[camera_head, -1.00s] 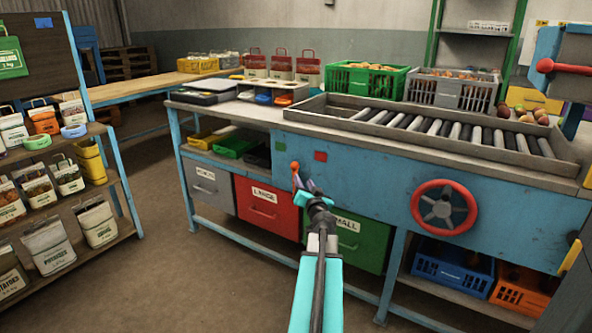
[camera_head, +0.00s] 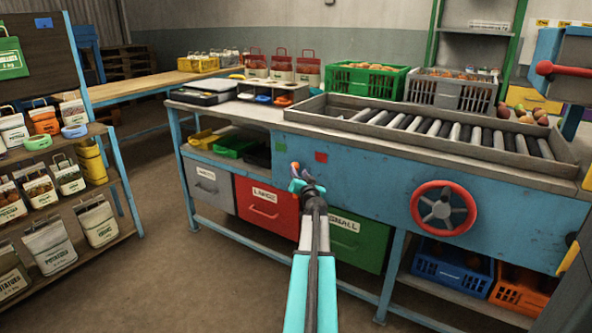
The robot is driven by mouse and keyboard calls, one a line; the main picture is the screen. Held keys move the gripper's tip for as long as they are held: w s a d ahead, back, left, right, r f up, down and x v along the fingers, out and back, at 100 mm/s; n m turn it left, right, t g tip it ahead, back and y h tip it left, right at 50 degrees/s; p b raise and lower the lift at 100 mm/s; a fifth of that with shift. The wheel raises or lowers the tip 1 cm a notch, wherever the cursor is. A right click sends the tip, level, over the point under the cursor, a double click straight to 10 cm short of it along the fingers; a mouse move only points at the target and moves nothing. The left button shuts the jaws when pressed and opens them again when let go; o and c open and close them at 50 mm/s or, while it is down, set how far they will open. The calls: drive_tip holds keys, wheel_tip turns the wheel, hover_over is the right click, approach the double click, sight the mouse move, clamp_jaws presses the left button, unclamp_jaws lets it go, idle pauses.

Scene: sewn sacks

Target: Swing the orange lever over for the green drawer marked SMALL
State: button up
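The green drawer (camera_head: 362,249) with the SMALL label sits shut under the blue bench, partly covered by my arm. The orange lever (camera_head: 295,168) is on the blue front panel. Only its upper end shows, leaning slightly left just above my gripper. A green square (camera_head: 280,147) is above and left of it, and a red square (camera_head: 321,157) is to its right. My gripper (camera_head: 297,185) is at the lever and covers its lower part. I cannot tell whether the fingers touch it or are open or shut.
A red drawer (camera_head: 267,211) marked LARGE and a grey drawer (camera_head: 208,189) stand left of the green one. A red handwheel (camera_head: 443,208) sits right on the panel. Blue (camera_head: 449,268) and orange (camera_head: 520,297) crates lie below. Floor is free at front left.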

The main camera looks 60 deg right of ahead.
sight(296, 167)
drive_tip(key=shift+x, duration=2)
clamp_jaws()
